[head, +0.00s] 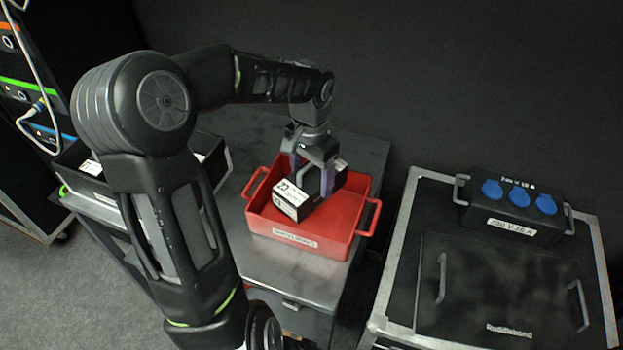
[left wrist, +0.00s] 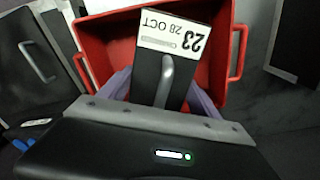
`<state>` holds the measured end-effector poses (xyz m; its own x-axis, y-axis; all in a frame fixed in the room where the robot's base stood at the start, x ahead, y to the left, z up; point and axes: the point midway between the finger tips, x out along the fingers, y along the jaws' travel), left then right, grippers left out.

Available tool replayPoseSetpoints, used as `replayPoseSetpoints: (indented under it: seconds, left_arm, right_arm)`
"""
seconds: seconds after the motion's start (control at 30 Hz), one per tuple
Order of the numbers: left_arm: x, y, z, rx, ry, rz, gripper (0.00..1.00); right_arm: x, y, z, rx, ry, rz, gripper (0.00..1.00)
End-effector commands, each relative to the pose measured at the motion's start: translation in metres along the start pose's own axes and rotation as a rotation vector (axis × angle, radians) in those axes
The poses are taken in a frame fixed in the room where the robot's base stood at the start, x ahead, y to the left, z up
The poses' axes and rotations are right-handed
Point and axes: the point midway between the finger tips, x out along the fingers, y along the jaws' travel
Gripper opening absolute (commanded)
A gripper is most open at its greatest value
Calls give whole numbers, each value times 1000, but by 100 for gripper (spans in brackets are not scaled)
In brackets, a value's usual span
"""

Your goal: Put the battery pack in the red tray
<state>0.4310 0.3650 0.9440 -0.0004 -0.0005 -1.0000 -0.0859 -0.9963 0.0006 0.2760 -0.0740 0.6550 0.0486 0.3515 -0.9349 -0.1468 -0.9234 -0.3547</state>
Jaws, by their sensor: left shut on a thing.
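The battery pack (head: 310,190) is a black box with white labels and a handle on top. It is held over the red tray (head: 297,243), which stands on a dark metal table and has a handle at each end. My left gripper (head: 314,178) is shut on the battery pack from above. In the left wrist view, the battery pack (left wrist: 178,55) shows a "23 28 OCT" label and its grey handle, with the red tray (left wrist: 95,38) around and beneath it. I cannot tell whether its underside touches the tray floor. My right gripper is not in view.
A black flight case (head: 480,260) with metal edges stands at the right, carrying a power box (head: 512,206) with blue sockets. A dark box (head: 85,170) sits at the left. A rack with cables (head: 25,90) is at the far left. Bare table surface (head: 340,150) lies behind the tray.

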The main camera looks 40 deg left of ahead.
Motion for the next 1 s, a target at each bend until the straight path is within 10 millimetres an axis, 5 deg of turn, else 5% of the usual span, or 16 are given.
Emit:
replayPoseSetpoints:
  seconds: [0.2,0.63,1.0]
  left_arm:
    - [29,0,-1,0,0,0,0]
    - [36,0,-1,0,2,-2,0]
    - [71,0,-1,0,2,-1,0]
  right_arm:
    - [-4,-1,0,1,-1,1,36]
    - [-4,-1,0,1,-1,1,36]
    - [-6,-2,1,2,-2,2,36]
